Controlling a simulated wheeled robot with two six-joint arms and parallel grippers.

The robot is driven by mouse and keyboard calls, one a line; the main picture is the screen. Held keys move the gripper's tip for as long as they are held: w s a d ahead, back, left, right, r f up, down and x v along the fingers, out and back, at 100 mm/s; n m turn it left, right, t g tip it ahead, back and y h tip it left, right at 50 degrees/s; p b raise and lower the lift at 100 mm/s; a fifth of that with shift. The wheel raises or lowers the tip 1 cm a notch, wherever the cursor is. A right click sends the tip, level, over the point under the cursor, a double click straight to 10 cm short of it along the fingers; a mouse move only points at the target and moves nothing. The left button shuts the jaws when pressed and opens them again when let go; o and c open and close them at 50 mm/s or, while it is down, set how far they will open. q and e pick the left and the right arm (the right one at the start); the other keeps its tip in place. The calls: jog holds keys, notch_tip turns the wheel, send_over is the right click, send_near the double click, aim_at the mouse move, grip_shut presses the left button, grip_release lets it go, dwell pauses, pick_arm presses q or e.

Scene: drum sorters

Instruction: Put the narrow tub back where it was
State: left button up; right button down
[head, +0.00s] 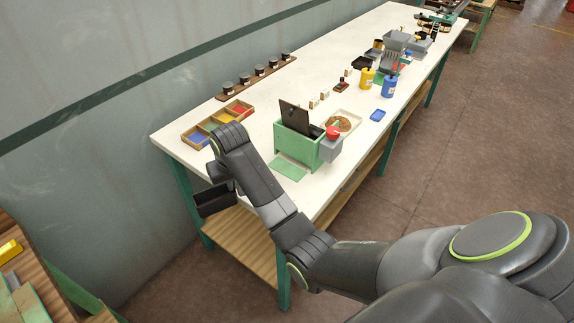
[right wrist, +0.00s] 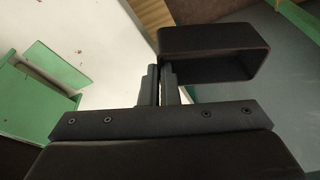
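The narrow tub (head: 213,200) is a dark, open box just off the near left edge of the table, in front of the green leg. It also shows in the right wrist view as a black hollow box (right wrist: 215,52). My right gripper (head: 235,186) is shut on one end wall of the tub; in the right wrist view its two fingers (right wrist: 160,75) are close together at the tub's left end. The tub hangs in the air, apart from the tabletop. My left gripper is not in view.
The green drum sorter (head: 294,148) stands on the white table (head: 240,160), a green mat (head: 288,168) in front of it. A divided wooden tray (head: 205,133) with coloured compartments lies at the table's left end. Several dark-topped jars stand on a rack (head: 260,78) behind.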

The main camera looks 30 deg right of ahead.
jog(key=s+d+r+m+g+h+p, duration=0.1)
jog(key=s+d+m+h, duration=0.15)
jog(key=m, duration=0.45)
jog(key=s+d+r+m+g+h+p, duration=0.1)
jog(key=s+d+r+m+p, duration=0.1)
jog(key=s+m, duration=0.3)
jog(key=w+d+m, duration=0.1)
jog(key=w+d, duration=0.3)
jog(key=d, duration=0.4)
jog(key=w+d, duration=0.4)
jog(key=d, duration=0.4)
jog(key=shift+y, duration=0.35)
jog(key=x, duration=0.2)
jog(key=p+x, duration=0.1)
jog(key=x, duration=0.3)
jog(key=shift+s+a+f, duration=0.1)
jog(key=shift+a+f, duration=0.2)
jog(key=shift+f, duration=0.1)
jog(key=shift+d+f+p, duration=0.3)
jog(key=shift+f+p, duration=0.05)
jog(key=shift+f, duration=0.05)
